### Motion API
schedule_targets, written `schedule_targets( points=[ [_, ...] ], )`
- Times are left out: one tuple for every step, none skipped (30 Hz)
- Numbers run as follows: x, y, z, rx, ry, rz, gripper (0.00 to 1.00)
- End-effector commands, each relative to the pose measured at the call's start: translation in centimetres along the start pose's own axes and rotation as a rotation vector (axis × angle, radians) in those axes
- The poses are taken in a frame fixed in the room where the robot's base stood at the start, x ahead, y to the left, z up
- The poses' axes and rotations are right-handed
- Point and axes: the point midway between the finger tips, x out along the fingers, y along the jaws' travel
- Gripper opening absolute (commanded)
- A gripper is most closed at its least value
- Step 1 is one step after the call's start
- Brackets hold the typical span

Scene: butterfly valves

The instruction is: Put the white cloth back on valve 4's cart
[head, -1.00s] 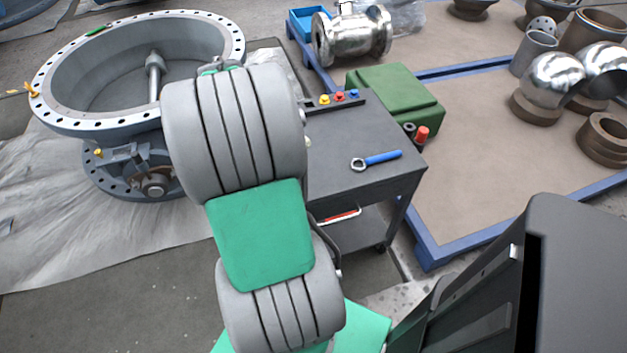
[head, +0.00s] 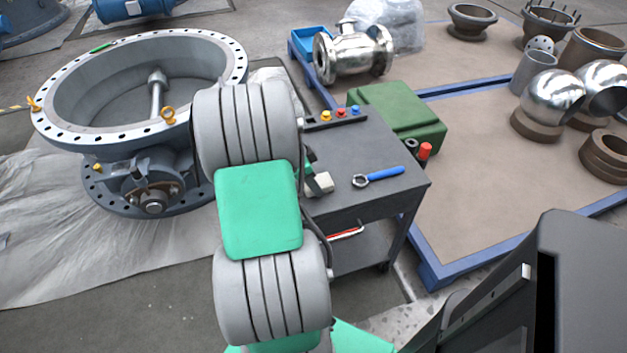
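The dark grey cart (head: 362,150) stands right of my arm, beside the large grey butterfly valve (head: 75,125). A small white bundle (head: 319,184), apparently the white cloth, shows at the cart's left side, just right of my arm. Most of it is hidden. A small black and green part directly above it may be my gripper (head: 311,164). My arm hides the fingers, so I cannot tell whether they hold the cloth or whether it touches the cart top. No valve number is readable.
The cart's front top is mostly bare. A blue-framed pallet (head: 480,255) lies to the right.

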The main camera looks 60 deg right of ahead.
Motion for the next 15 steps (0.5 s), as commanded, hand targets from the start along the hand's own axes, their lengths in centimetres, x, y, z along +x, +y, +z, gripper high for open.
schedule_targets(
  points=[
    [0.00, 0.01, 0.01, 0.000, 0.000, 0.000, 0.21],
    [0.08, 0.02, 0.05, -0.001, 0.000, 0.000, 0.21],
    [0.25, 0.02, 0.12, -0.001, 0.000, 0.001, 0.21],
    [0.37, 0.02, 0.17, -0.001, 0.000, 0.001, 0.21],
    [0.46, 0.02, 0.21, -0.001, 0.000, 0.001, 0.21],
    [0.29, 0.01, 0.14, -0.001, 0.000, 0.000, 0.57],
    [0.27, 0.02, 0.14, -0.001, 0.000, 0.001, 0.59],
    [0.28, 0.02, 0.14, -0.001, 0.000, 0.001, 0.62],
    [0.27, 0.03, 0.14, -0.001, 0.000, 0.001, 0.65],
    [0.27, 0.03, 0.14, -0.001, 0.000, 0.001, 0.68],
    [0.27, 0.03, 0.14, -0.001, 0.000, 0.001, 0.70],
    [0.27, 0.03, 0.14, -0.001, 0.000, 0.001, 0.73],
    [0.26, 0.02, 0.14, -0.001, 0.000, 0.001, 0.75],
    [0.26, 0.03, 0.14, -0.002, 0.000, 0.001, 0.75],
    [0.26, 0.02, 0.14, -0.001, 0.000, 0.001, 0.75]
  ],
)
